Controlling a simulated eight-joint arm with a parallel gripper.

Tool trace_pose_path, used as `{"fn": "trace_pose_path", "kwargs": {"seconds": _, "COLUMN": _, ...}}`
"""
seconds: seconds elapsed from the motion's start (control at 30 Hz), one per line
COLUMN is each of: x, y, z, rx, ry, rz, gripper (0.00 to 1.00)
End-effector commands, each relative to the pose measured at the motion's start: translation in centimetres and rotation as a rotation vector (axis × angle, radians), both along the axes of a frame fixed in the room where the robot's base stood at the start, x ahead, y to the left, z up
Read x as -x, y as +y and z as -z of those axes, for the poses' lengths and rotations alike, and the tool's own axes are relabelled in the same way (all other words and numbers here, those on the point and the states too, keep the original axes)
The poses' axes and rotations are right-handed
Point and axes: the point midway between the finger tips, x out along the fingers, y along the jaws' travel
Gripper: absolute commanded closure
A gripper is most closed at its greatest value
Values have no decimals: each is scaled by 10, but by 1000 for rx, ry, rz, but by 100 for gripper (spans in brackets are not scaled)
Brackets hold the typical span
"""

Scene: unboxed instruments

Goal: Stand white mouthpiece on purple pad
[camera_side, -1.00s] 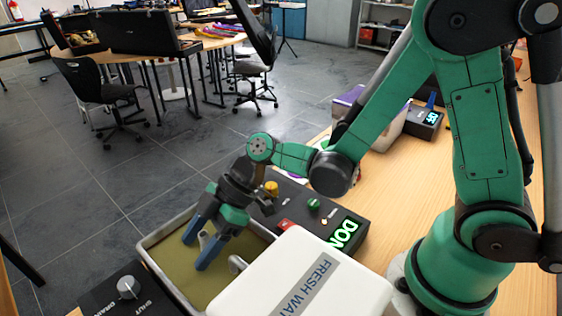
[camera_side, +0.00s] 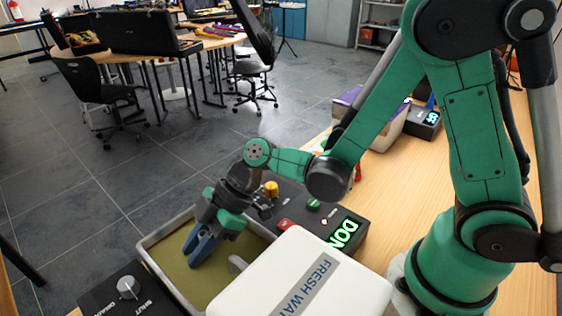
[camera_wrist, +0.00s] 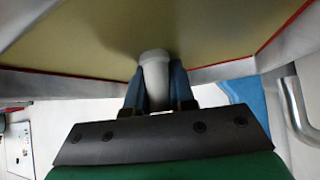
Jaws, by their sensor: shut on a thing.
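My gripper (camera_side: 200,248) reaches down into a grey basin (camera_side: 153,262) with a dull yellow inside. Its blue fingers are shut on the white mouthpiece (camera_wrist: 154,76). In the wrist view the mouthpiece stands out between the fingers, its rounded end toward the yellow surface. In the side view the fingers hide it. I cannot tell whether it touches the basin floor.
A white FRESH WATER tank (camera_side: 285,270) stands right of the basin with a curved spout. A dark control box with a green display (camera_side: 343,234) is behind. A dark box with a knob (camera_side: 128,287) is in front. Bare wooden table (camera_side: 405,195) lies further back.

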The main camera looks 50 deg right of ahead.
Motion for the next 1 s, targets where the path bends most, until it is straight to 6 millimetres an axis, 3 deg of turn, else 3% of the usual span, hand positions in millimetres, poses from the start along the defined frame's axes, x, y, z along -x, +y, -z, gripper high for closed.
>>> {"fn": "trace_pose_path", "kwargs": {"seconds": 0.17, "x": 0, "y": 0, "z": -7, "rx": 0, "ry": 0, "rz": 0, "gripper": 100}}
{"fn": "trace_pose_path", "kwargs": {"seconds": 0.37, "x": 1, "y": 0, "z": -30, "rx": 0, "ry": 0, "rz": 0, "gripper": 100}}
{"fn": "trace_pose_path", "kwargs": {"seconds": 0.8, "x": 0, "y": 0, "z": -133, "rx": 0, "ry": 0, "rz": 0, "gripper": 100}}
{"fn": "trace_pose_path", "kwargs": {"seconds": 1.0, "x": 0, "y": 0, "z": -170, "rx": 0, "ry": 0, "rz": 0, "gripper": 100}}
